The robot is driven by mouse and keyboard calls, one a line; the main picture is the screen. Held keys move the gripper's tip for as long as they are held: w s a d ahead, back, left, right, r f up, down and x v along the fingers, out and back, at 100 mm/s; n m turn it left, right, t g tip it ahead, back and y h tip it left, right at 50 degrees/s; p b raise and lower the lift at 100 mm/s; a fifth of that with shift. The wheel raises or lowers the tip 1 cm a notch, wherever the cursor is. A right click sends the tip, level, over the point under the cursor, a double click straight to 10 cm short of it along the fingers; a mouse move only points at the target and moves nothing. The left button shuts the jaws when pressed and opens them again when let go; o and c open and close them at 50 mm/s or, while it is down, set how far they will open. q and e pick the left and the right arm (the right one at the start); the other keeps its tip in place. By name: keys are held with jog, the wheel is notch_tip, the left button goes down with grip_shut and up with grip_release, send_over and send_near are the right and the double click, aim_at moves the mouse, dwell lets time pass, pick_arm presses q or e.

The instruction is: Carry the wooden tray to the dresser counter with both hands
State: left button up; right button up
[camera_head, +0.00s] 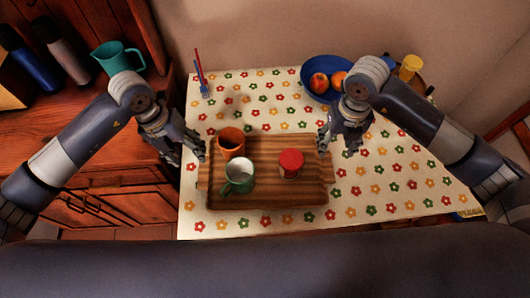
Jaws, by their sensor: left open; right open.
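The wooden tray (267,196) lies on the table with the flowered cloth. It holds an orange-brown cup (231,143), a green mug (239,178) with a pale inside, and a jar with a red lid (290,163). My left gripper (196,155) is open and empty near the tray's left end. My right gripper (338,147) is open and empty near the tray's right end. I cannot tell whether either gripper touches the tray. The dresser counter (85,103) is at the left, partly hidden by my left arm.
On the counter stand a teal jug (119,58), a grey bottle (62,50) and a blue bottle (29,62). On the table (380,198), a blue bowl (316,66) of fruit and a yellow cup (409,67) stand at the back right. A blue holder (204,90) with sticks stands back left.

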aim_at(204, 170)
pick_arm(q)
jog(key=shift+s, duration=0.15)
pick_arm(e)
jog(key=shift+s, duration=0.15)
pick_arm(q)
jog(key=f, duration=0.3)
jog(key=d+f, duration=0.1)
jog(key=f, duration=0.3)
jog(key=d+f, duration=0.1)
jog(key=f, duration=0.2)
jog(key=shift+f, duration=0.25)
pick_arm(e)
notch_tip(204, 170, down, 11)
jog(key=shift+r, duration=0.1)
pick_arm(q)
jog(key=shift+c, duration=0.3)
pick_arm(e)
jog(key=shift+c, duration=0.3)
pick_arm(q)
grip_shut()
pick_arm(e)
grip_shut()
jog(key=shift+r, duration=0.1)
